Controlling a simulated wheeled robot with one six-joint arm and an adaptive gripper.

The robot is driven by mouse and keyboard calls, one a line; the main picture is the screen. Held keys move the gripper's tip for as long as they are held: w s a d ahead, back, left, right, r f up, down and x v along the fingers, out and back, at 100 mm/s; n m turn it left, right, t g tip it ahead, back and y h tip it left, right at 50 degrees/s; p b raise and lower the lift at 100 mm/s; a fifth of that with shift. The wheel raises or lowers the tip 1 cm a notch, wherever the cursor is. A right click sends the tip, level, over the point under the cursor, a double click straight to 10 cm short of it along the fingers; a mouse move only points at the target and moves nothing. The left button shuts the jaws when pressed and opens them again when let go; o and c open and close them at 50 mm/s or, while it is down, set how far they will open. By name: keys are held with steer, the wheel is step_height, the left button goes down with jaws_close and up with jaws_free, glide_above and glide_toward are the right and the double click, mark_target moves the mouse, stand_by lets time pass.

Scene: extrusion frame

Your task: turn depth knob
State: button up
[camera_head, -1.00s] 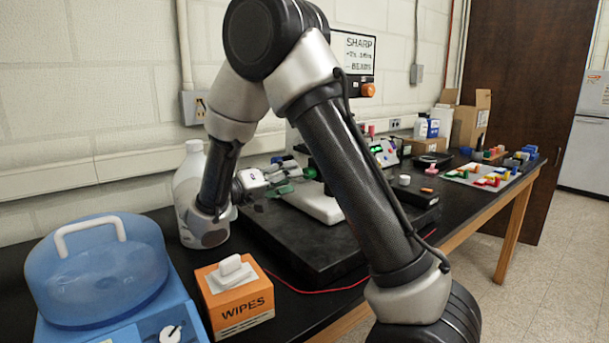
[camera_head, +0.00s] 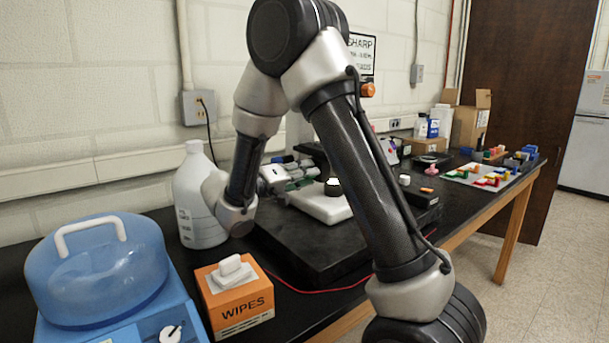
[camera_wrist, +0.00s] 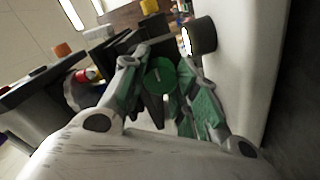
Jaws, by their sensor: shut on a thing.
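A round green knob (camera_wrist: 160,75) with a pale line on its face sits between my fingers in the wrist view. My gripper (camera_wrist: 158,82) is shut on it, with a green-padded finger on either side. In the head view my gripper (camera_head: 300,172) reaches in beside the white base of a bench machine (camera_head: 318,203), and the green knob cannot be made out there. A dark knob with a white face (camera_wrist: 200,37) stands out from the white body just right of my fingers; it also shows in the head view (camera_head: 333,186).
The machine stands on a black slab (camera_head: 300,250). An orange wipes box (camera_head: 235,295) and a blue-lidded device (camera_head: 97,270) stand in front. Coloured blocks (camera_head: 485,177) lie farther right.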

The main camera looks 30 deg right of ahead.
steer(key=shift+n, duration=0.3)
steer(key=shift+c, duration=0.2)
steer(key=shift+s+f+n, duration=0.1)
steer(key=shift+f+n, duration=0.05)
steer(key=shift+n, duration=8.6)
steer(key=shift+s+f+n, duration=0.1)
steer(key=shift+n, duration=8.65)
